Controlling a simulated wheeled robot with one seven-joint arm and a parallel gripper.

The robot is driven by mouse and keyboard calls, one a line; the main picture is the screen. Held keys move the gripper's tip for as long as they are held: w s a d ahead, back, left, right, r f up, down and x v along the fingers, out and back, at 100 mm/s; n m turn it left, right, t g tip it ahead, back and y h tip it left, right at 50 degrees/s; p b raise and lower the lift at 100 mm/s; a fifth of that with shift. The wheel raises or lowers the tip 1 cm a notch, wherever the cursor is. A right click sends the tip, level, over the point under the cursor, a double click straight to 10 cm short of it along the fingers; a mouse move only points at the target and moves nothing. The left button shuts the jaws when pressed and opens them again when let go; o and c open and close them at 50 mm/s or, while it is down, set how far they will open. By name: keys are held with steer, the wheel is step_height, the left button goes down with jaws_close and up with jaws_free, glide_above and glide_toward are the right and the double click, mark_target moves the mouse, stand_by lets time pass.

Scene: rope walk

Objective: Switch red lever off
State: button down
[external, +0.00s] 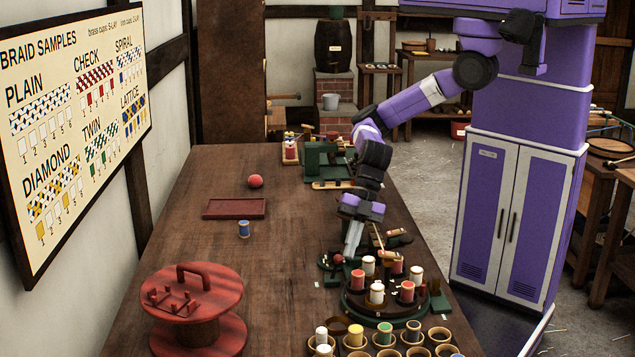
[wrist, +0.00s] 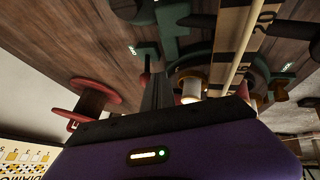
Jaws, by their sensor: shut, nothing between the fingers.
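A small red ball knob (external: 338,259), which looks like the red lever's end, sits over a dark green base (external: 326,265) at the left of the braiding stand. The lever's shaft and its setting cannot be made out. My gripper (external: 350,256) points down with its fingers together and empty, just right of the knob in the picture. Whether they touch cannot be told. In the wrist view my dark fingers (wrist: 158,92) stick up close together.
A round green stand (external: 384,312) with several bobbins stands right of and below my gripper. Several cups (external: 355,340) of bobbins are at the front. A red reel (external: 192,310), a blue spool (external: 244,229), a red tray (external: 235,208) and a red ball (external: 256,181) lie leftward. The table's middle is clear.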

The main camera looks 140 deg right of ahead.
steer(key=shift+w+d+r+g+y+p, duration=0.35)
steer(key=shift+r+g+p, duration=0.1)
steer(key=shift+p, duration=0.2)
steer(key=shift+w+d+r+m+g+y+p, duration=0.15)
steer(key=shift+w+d+m+g+y+p, duration=0.65)
steer(key=shift+w+d+g+y, duration=0.85)
steer(key=shift+s+a, duration=0.1)
steer(key=shift+s, duration=0.05)
steer(key=shift+r, duration=0.1)
steer(key=p+v, duration=0.6)
steer(key=v, duration=0.4)
